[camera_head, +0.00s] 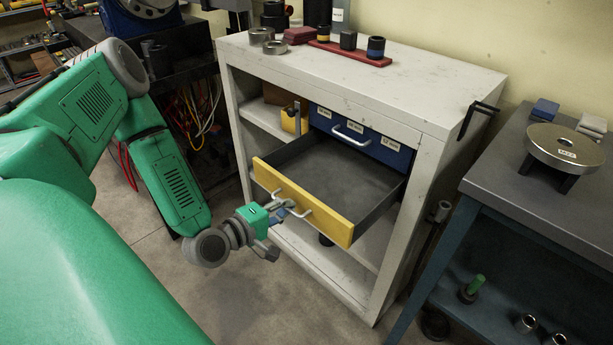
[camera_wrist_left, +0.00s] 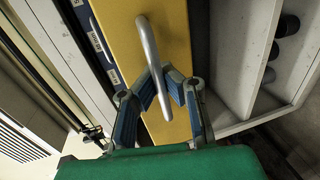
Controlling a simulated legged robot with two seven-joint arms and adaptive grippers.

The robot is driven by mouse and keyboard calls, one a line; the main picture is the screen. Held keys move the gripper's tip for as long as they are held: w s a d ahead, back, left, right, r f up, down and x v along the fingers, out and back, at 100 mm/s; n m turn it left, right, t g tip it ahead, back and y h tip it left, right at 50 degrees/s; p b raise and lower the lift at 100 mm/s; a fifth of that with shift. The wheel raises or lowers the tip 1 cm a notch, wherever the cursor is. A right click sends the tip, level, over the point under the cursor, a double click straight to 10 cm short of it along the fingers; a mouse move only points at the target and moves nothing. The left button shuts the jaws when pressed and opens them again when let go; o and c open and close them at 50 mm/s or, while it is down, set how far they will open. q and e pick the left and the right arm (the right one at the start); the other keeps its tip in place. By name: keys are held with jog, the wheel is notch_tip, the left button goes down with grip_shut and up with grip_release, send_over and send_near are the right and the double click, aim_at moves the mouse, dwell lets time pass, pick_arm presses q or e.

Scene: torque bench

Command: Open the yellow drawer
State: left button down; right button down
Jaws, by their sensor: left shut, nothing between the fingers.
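The yellow drawer (camera_head: 303,200) is pulled well out of the white cabinet, below a blue drawer, and its grey inside shows empty. Its front with a metal bar handle (camera_wrist_left: 153,66) fills the middle of the left wrist view. My left gripper (camera_head: 287,208) is at the handle in the head view. In the left wrist view its blue-padded fingers (camera_wrist_left: 164,88) close in around the lower part of the handle. The fingers are shut with nothing clamped between them; I cannot tell whether they touch the bar. My right gripper is not in view.
The blue drawer (camera_head: 358,136) above is shut. The white cabinet (camera_head: 420,88) carries sockets and a red tray (camera_head: 350,51) on top. A grey bench (camera_head: 510,190) stands at the right. Bare floor (camera_head: 260,300) lies in front of the drawer.

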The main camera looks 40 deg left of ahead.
pick_arm(q)
jog(key=shift+s+a+f, duration=0.15)
jog(key=shift+s, duration=1.1)
jog(key=c, duration=1.6)
grip_release()
jog(key=shift+c, duration=0.2)
jog(key=shift+w, duration=0.1)
jog(key=v, duration=1.2)
